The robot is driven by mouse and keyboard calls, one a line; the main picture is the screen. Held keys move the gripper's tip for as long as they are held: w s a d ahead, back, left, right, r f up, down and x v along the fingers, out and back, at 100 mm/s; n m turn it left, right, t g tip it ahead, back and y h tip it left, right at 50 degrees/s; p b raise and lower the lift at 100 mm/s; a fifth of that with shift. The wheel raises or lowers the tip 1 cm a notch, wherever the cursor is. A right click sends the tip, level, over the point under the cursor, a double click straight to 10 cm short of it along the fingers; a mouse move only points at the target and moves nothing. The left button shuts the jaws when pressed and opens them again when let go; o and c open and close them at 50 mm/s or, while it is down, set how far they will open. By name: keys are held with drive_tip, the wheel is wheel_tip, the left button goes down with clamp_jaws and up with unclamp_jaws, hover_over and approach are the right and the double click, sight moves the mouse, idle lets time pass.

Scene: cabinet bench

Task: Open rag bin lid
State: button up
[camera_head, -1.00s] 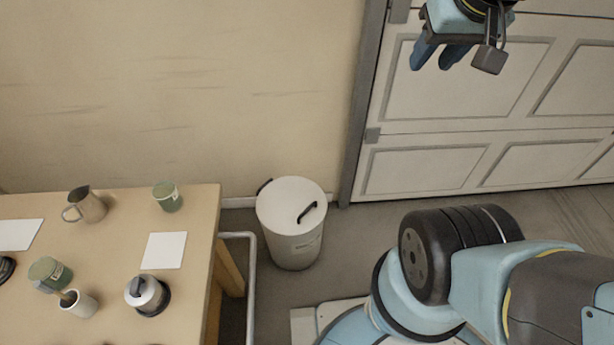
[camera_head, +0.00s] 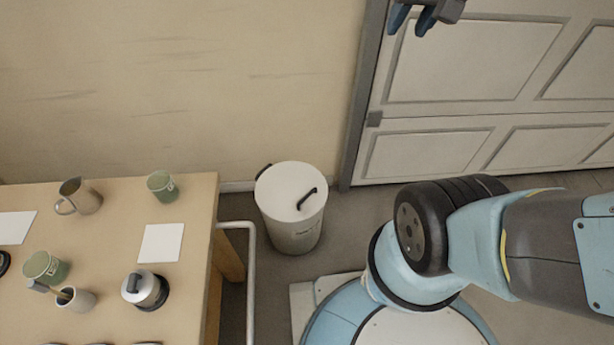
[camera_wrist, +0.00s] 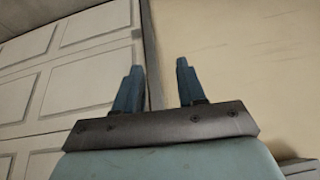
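The rag bin (camera_head: 292,232) is a white round bin on the floor against the wall, between the bench and the panelled door. Its lid (camera_head: 283,187) is shut and has a black handle (camera_head: 307,199) on its top. A dark piece shows at the lid's far left edge. My gripper (camera_head: 412,28) is at the top edge of the head view, in front of the door, high above the bin and to its right. In the wrist view my gripper (camera_wrist: 157,75) shows two blue fingers apart with nothing between them. The bin does not show in the wrist view.
The wooden bench (camera_head: 190,205) on the left holds a pitcher (camera_head: 80,197), green cups (camera_head: 162,186), a kettle-like pot (camera_head: 145,289) and a white sheet (camera_head: 161,243). A pale rail (camera_head: 250,270) stands between bench and bin. The panelled door (camera_head: 470,70) is at the right.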

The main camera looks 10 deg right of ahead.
drive_tip(key=w+a+f+m+g, duration=0.2)
drive_tip(key=w+a+f, duration=0.3)
drive_tip(key=w+f, duration=0.5)
drive_tip(key=w+a+f+m+g, duration=0.2)
drive_tip(key=w+a+f, duration=0.3)
drive_tip(key=w+f, duration=0.45)
drive_tip(key=m+g+h, duration=0.2)
drive_tip(key=m+g, duration=0.1)
drive_tip(key=m, duration=0.2)
hover_over(309, 194)
drive_tip(key=w+a, duration=0.2)
drive_tip(key=w+a+f+x, duration=0.1)
drive_tip(key=w+a+x, duration=0.1)
drive_tip(key=x, duration=1)
drive_tip(key=w+a+x, duration=0.1)
drive_tip(key=w+x, duration=0.1)
drive_tip(key=x, duration=0.9)
drive_tip(key=w+a+f+x, duration=0.1)
drive_tip(key=w+a+x, duration=0.1)
drive_tip(key=x, duration=2.2)
drive_tip(key=shift+w+f, duration=0.3)
drive_tip(key=shift+f, duration=0.15)
drive_tip(key=shift+c, duration=0.3)
clamp_jaws()
